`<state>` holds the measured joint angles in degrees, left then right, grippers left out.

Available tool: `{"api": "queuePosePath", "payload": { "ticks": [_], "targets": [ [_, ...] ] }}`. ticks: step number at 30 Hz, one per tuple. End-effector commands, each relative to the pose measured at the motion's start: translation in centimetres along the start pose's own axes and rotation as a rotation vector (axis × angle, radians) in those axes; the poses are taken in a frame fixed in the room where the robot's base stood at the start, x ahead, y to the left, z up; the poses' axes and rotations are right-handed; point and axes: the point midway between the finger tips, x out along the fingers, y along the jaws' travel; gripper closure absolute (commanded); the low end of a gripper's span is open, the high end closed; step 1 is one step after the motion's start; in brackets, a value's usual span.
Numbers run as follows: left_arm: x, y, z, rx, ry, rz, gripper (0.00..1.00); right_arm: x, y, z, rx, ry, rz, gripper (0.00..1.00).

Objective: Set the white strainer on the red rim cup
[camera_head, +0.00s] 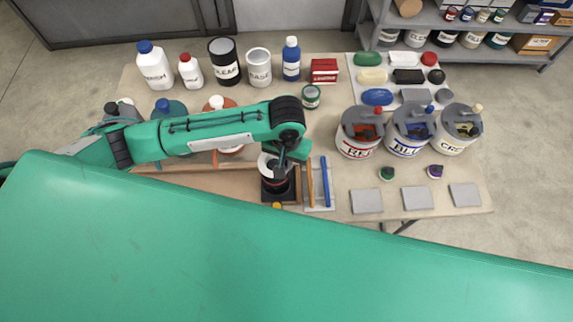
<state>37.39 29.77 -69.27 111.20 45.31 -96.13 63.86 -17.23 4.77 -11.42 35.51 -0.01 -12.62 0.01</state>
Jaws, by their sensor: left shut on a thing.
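My left arm comes in from the left, and its gripper (284,155) points down over the middle of the table, shut on the white strainer (265,164). Only part of the strainer shows beside the dark fingers. A dark cup-like thing with a trace of red stands just below it, in a dark square holder (280,197). It may be the red rim cup, but the gripper hides most of it, so I cannot tell whether the strainer touches it. My right gripper is not in view.
Bottles and tubs, such as a blue-capped white bottle (154,68), line the back left. Labelled pots, one marked RED (357,150), stand at the right. A tray with two sticks (320,196) adjoins the holder. Grey tiles (367,201) lie front right.

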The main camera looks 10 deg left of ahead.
Motion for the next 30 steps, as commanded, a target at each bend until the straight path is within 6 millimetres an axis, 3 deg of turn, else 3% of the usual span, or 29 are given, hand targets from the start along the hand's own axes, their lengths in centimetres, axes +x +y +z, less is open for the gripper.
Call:
{"api": "queuePosePath", "payload": {
  "ticks": [12,26,27,30],
  "targets": [
    [4.6,0.0,0.0,0.001,-0.001,-0.001,1.00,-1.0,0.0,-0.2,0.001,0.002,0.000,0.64],
    [5.2,0.0,0.0,0.000,0.000,-0.001,1.00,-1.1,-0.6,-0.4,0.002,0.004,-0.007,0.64],
    [5.2,0.0,0.0,0.000,0.001,0.000,0.84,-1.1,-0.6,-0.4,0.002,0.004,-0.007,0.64],
    [5.2,0.0,0.0,0.000,0.001,0.000,0.70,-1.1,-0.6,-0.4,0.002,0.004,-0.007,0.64]
  ]
}}
